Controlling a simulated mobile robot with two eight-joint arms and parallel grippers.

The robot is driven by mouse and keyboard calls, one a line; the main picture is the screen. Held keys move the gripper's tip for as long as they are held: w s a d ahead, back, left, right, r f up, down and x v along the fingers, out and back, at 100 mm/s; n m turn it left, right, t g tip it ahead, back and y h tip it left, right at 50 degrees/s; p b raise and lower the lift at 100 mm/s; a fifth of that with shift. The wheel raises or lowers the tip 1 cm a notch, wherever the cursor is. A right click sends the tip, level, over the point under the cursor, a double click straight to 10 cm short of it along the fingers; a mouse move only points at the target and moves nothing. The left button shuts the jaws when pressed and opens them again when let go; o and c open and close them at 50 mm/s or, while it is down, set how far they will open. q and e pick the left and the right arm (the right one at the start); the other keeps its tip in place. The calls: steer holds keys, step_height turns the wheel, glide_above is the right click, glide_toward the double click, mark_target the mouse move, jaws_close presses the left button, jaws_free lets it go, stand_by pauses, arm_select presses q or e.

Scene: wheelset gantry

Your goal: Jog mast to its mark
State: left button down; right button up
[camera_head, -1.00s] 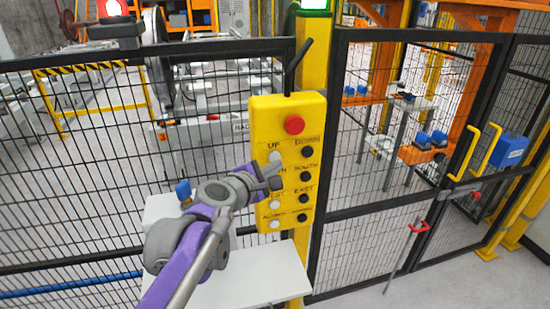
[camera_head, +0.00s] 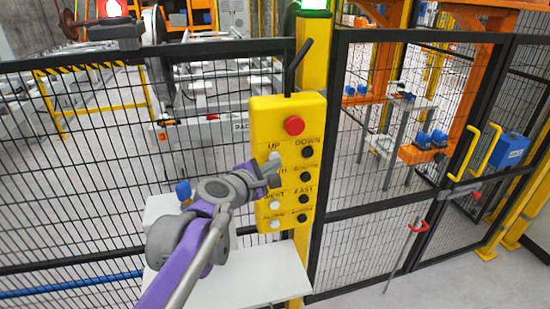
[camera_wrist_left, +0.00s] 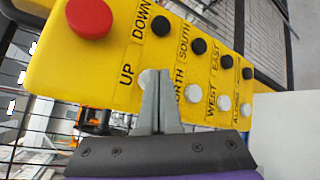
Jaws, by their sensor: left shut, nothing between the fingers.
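The yellow pendant (camera_head: 288,120) hangs at the fence post, with a red button (camera_head: 294,125) on top and labelled white and black buttons below. The UP button (camera_head: 274,157) is white and shows just above my left gripper (camera_head: 272,172). In the left wrist view my shut, empty left gripper (camera_wrist_left: 160,75) lies over part of the UP button (camera_wrist_left: 146,80); I cannot tell whether they touch. In the head view the gripper hides the NORTH button. The DOWN button (camera_head: 307,153) is black and clear. I cannot pick out the mast for certain. My right gripper is not in view.
A black mesh fence (camera_head: 80,170) stands behind the pendant, with machinery beyond it. A white shelf (camera_head: 255,278) sits below the pendant. A gate with yellow handles (camera_head: 488,150) is at the right.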

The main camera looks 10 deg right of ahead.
arm_select(q)
steer(key=shift+w, duration=0.4)
stand_by(1.7)
steer(key=shift+s, duration=0.15)
stand_by(1.6)
steer(key=shift+s, duration=0.75)
steer(key=shift+s+d+b, duration=0.1)
steer(key=shift+s+b, duration=0.2)
steer(key=shift+s, duration=2.2)
steer(key=s+a+f+m+g+y, duration=0.3)
steer(key=s+a+f+m+y, duration=0.2)
steer(key=s+a+f+m, duration=0.3)
steer(key=s+a+f+m+g+y, duration=0.2)
steer(key=s+a+f+m+y, duration=0.3)
steer(key=s+a+f, duration=1.1)
steer(key=a+f+m, duration=0.3)
steer(key=a+f, duration=0.1)
steer(key=a, duration=0.3)
steer(key=shift+a+g, duration=0.15)
steer(key=shift+g, duration=0.25)
